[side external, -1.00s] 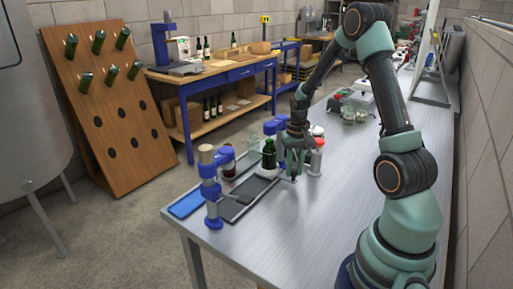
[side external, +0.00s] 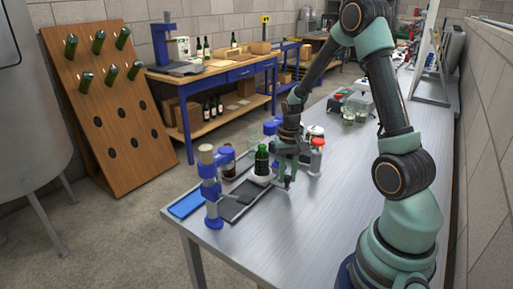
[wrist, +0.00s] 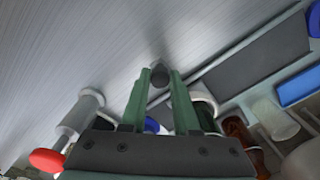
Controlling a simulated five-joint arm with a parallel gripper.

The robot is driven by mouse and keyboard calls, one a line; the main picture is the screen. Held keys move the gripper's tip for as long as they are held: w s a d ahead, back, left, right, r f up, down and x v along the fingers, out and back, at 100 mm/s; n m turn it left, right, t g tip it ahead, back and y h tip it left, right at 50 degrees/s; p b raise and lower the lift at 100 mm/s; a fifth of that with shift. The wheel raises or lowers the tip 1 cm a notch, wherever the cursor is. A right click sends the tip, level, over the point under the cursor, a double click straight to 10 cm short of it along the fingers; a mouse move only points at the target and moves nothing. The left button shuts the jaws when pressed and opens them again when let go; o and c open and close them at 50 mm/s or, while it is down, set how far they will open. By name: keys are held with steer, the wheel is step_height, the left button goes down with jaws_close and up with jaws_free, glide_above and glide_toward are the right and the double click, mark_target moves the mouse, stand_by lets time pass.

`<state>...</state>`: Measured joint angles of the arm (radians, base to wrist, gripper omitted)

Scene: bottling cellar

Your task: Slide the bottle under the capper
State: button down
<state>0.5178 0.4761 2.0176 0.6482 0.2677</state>
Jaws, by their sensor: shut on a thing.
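A dark green bottle (side external: 262,158) stands upright on a pale round base (side external: 262,179) by a dark track (side external: 237,207). In the wrist view the bottle is mostly hidden beside my right finger. My gripper (side external: 286,184) is low over the table, just right of the bottle. In the wrist view my gripper (wrist: 159,78) is shut on a small dark grey knob (wrist: 158,73), not on the bottle. What the knob joins to is hidden. The blue capper (side external: 211,189), with a wooden top, stands at the track's near left end, left of the bottle.
A white post with a red top (side external: 317,147) stands right of my gripper. A blue mat (side external: 187,204) lies near the table's left edge. A brown glass item (wrist: 238,131) shows in the wrist view. The metal table (side external: 300,230) is clear in front.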

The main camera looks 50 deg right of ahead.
steer(key=a, duration=1.6)
steer(key=shift+a, duration=0.15)
steer(key=c, duration=0.7)
jaws_free()
steer(key=shift+o, duration=0.2)
steer(key=shift+r, duration=0.1)
step_height(320, 180, up, 12)
